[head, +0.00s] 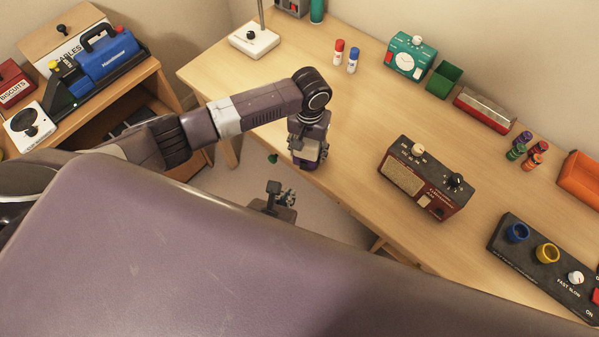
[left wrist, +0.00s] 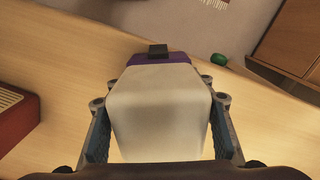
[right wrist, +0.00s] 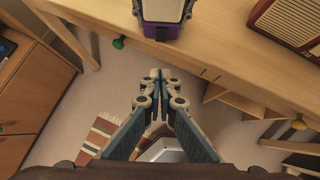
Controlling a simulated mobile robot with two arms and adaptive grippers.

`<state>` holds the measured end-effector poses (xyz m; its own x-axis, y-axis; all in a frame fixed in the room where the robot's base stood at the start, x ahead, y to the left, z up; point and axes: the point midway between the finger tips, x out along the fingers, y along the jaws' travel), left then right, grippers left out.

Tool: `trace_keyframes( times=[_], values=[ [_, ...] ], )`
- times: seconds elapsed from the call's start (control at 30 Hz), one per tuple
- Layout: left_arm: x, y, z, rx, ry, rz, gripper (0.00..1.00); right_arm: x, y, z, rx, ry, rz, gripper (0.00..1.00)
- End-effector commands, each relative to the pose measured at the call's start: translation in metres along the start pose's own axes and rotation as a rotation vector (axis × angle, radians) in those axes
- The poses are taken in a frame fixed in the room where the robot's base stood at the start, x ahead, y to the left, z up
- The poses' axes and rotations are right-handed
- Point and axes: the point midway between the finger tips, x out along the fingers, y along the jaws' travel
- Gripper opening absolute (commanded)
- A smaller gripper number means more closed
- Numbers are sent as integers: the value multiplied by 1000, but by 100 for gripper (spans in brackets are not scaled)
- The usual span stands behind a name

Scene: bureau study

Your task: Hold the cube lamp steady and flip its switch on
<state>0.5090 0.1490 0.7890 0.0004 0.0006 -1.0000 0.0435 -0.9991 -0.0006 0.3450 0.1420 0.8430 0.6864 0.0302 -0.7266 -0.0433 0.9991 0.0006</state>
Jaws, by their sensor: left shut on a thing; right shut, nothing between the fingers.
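The cube lamp (left wrist: 160,105) has a pale white body, a purple base and a small black switch (left wrist: 158,50) on the base's side. My left gripper (head: 307,150) is shut on the lamp from above, one finger on each side, near the table's front edge. In the right wrist view the lamp (right wrist: 165,10) shows at the top, at the table edge. My right gripper (right wrist: 160,76) is shut and empty, off the table's front edge and apart from the lamp. In the head view my left gripper hides much of the lamp.
The wooden table (head: 350,115) holds a dark red radio (head: 425,180) right of the lamp and a black control panel (head: 540,262) farther right. A green knob (right wrist: 118,43) sticks out at the table's front. A striped rug (right wrist: 103,132) lies on the floor. Table around the lamp is clear.

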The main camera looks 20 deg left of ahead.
Motion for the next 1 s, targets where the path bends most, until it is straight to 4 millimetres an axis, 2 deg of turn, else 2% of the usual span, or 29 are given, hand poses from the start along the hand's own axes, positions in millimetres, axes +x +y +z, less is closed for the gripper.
trace_keyframes(
  times=[0.2,0.4,0.5,0.7,1.0],
  values=[
    [-1,0,0,0,1,1,18,45,-1,1,-1,-2,-4,0],
    [-1,0,0,0,1,1,18,79,-1,1,-1,-1,-3,0],
    [-1,0,0,0,1,1,18,92,-1,12,1,-3,-2,0],
    [0,0,0,0,1,1,18,106,-1,24,-1,-1,-1,0],
    [0,0,0,0,1,1,18,109,0,26,-1,0,-1,0]
  ],
)
